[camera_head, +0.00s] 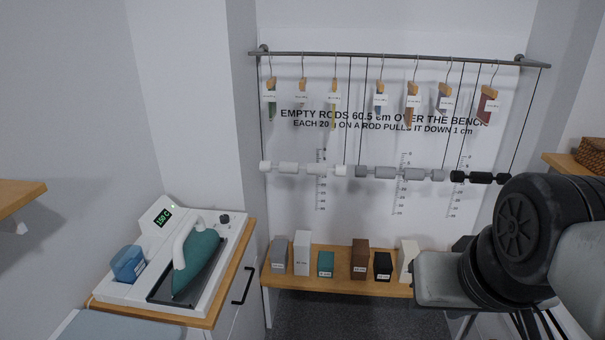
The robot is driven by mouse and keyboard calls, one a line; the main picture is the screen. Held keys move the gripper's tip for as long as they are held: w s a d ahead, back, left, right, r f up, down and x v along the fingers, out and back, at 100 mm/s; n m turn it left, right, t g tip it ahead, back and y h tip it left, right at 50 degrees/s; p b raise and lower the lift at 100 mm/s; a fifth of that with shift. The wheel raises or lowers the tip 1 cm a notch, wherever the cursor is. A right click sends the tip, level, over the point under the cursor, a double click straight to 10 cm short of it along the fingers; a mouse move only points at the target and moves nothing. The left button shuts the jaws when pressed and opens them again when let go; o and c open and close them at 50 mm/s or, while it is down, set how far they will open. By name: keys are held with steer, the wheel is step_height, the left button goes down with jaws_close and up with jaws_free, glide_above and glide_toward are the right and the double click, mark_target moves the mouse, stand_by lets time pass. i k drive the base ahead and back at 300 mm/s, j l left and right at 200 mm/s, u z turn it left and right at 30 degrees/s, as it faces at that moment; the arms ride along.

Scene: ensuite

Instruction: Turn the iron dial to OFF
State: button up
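A teal iron (199,262) with a white handle rests on a dark plate in a white station (133,290) at the lower left. The station's small display (162,217) reads about 150 C in green, with a small light beside it. A small dark dial (225,219) sits at the station's back right corner. Its pointer and any OFF mark are too small to read. My arm fills the right side of the view, well apart from the dial. My gripper does not show.
The station stands on a wood-topped cabinet (243,266) with a dark handle. A blue container (128,264) is left of the iron. A bench (330,283) holds several blocks; tagged hangers and weighted rods hang from a rail (390,58) above it. A wooden shelf (18,196) juts in at left.

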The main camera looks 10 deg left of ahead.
mark_target(224, 218)
steer(key=i+u, duration=0.1)
steer(key=u, duration=0.3)
steer(key=i+u, duration=0.1)
steer(key=u, duration=0.35)
steer(key=l+u, duration=0.15)
steer(key=u, duration=0.25)
steer(key=i+l+u, duration=0.1)
steer(key=u, duration=0.3)
steer(key=i+l+u, duration=0.2)
steer(key=l+u, duration=0.25)
steer(key=l, duration=0.2)
steer(key=i+l+u, duration=0.2)
steer(key=l, duration=0.2)
steer(key=i+l, duration=0.1)
steer(key=l, duration=0.4)
steer(key=i+l, duration=0.1)
steer(key=l, duration=0.4)
steer(key=i+l+u, duration=0.1)
steer(key=l, duration=0.45)
